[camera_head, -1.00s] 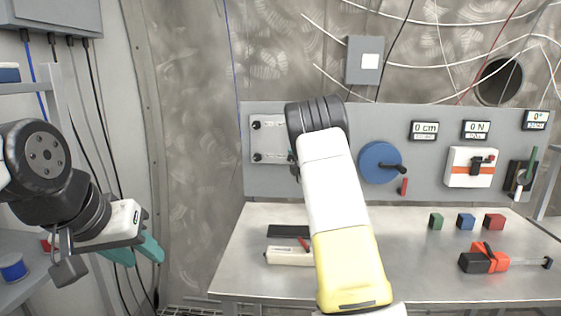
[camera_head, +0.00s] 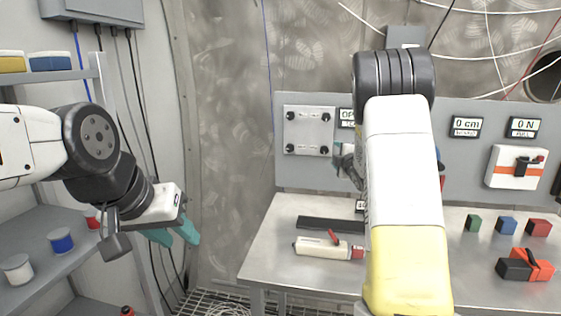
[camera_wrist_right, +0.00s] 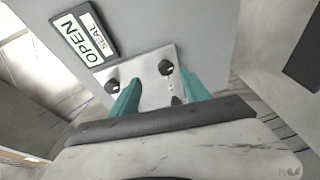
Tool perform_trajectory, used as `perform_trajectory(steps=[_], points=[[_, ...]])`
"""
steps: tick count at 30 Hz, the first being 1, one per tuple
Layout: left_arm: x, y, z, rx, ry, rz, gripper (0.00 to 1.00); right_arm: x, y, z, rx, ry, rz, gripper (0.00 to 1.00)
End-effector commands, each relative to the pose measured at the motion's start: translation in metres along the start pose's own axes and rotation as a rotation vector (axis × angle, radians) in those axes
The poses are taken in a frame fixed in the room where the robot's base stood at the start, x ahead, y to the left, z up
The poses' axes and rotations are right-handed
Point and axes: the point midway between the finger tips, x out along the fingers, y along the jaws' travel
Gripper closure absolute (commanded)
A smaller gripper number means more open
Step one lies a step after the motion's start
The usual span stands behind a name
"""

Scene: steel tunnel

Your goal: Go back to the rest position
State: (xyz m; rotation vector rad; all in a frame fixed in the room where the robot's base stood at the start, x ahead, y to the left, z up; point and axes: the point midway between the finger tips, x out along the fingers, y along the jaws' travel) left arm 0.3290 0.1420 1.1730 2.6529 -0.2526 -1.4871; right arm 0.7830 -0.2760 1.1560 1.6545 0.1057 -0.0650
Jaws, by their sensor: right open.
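My left gripper (camera_head: 175,235) hangs at the left of the head view, in front of the grey shelves. Its two teal fingers point down and to the right, apart and with nothing between them. My right arm stands in front of the workbench and wall panel in the head view and hides most of its own gripper. In the right wrist view my right gripper (camera_wrist_right: 160,95) is open and empty. Its teal fingers point at a metal plate with black knobs (camera_wrist_right: 150,85), beside an OPEN SEAL display (camera_wrist_right: 84,35). Contact with the plate cannot be told.
The workbench (camera_head: 275,250) holds a white and red tool (camera_head: 325,248), a dark bar (camera_head: 330,224), small green, blue and red blocks (camera_head: 507,226), and an orange and black tool (camera_head: 525,265). Shelves (camera_head: 40,235) with spools stand at left. Bare wall lies between shelves and panel.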

Motion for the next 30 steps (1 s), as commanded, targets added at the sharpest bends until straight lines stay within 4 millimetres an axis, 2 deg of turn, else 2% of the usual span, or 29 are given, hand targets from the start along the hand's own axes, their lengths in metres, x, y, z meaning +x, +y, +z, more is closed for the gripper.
perform_trajectory(steps=[1,6,8,14,20,27,30], points=[[0.000,0.000,0.000,0.000,0.000,0.000,0.64,-0.014,0.013,0.002,0.085,-0.030,-0.018,0.45],[0.000,0.000,0.000,0.000,0.000,0.000,0.64,-0.065,0.028,0.001,0.407,-0.130,-0.129,0.45],[0.000,0.000,0.000,0.000,0.000,0.000,0.64,-0.085,0.030,-0.004,0.516,-0.159,-0.170,0.45],[0.000,0.000,0.000,0.000,0.000,0.000,0.64,-0.164,0.030,-0.034,0.851,-0.246,-0.321,0.45],[0.000,0.000,0.000,0.000,0.000,0.000,0.64,-0.257,0.016,-0.074,1.129,-0.341,-0.490,0.45],[0.000,0.000,0.000,0.000,0.000,0.000,0.64,-0.374,-0.015,-0.121,1.364,-0.492,-0.686,0.45],[0.000,0.000,0.000,0.000,0.000,0.000,0.64,-0.411,-0.028,-0.133,1.419,-0.554,-0.744,0.45]])
